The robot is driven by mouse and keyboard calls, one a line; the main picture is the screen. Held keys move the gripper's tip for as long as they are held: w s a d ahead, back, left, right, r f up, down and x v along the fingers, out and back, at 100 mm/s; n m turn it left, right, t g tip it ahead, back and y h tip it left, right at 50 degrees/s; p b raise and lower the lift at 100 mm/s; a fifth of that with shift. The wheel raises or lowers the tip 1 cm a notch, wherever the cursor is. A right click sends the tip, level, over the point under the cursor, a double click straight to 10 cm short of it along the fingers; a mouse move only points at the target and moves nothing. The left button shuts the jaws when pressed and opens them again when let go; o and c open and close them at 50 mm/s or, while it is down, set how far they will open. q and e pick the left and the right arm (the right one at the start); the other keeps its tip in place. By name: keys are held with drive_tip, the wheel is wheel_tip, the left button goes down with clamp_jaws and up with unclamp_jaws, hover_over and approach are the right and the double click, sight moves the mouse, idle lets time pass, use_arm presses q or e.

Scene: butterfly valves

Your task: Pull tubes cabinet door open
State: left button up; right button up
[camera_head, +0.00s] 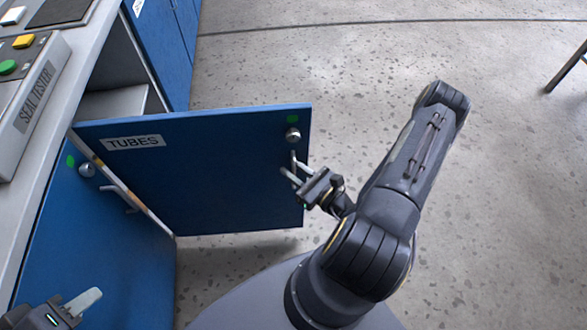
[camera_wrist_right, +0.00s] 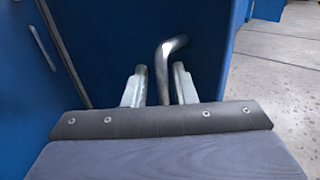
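The blue tubes cabinet door (camera_head: 210,185), labelled TUBES, stands swung wide out from the cabinet. Its metal handle (camera_head: 294,164) is near the free edge, below a round lock knob (camera_head: 292,135). My right gripper (camera_head: 290,178) is at this handle. In the right wrist view, the bent handle (camera_wrist_right: 166,70) stands between the two fingers of my right gripper (camera_wrist_right: 160,90), with gaps visible on both sides, so it is open around the handle. My left gripper (camera_head: 82,301) is at the lower left, away from the door; its finger opening is unclear.
The cabinet opening (camera_head: 118,65) shows behind the door with a light shelf (camera_head: 115,102). A second blue door (camera_head: 95,245) with a handle is closed at lower left. A SEAL TESTER panel (camera_head: 38,95) sits on the counter. Speckled floor (camera_head: 370,60) is free at right.

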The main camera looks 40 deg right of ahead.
drive_tip(key=v, duration=0.7)
drive_tip(key=shift+s, duration=0.35)
drive_tip(key=shift+r, duration=0.1)
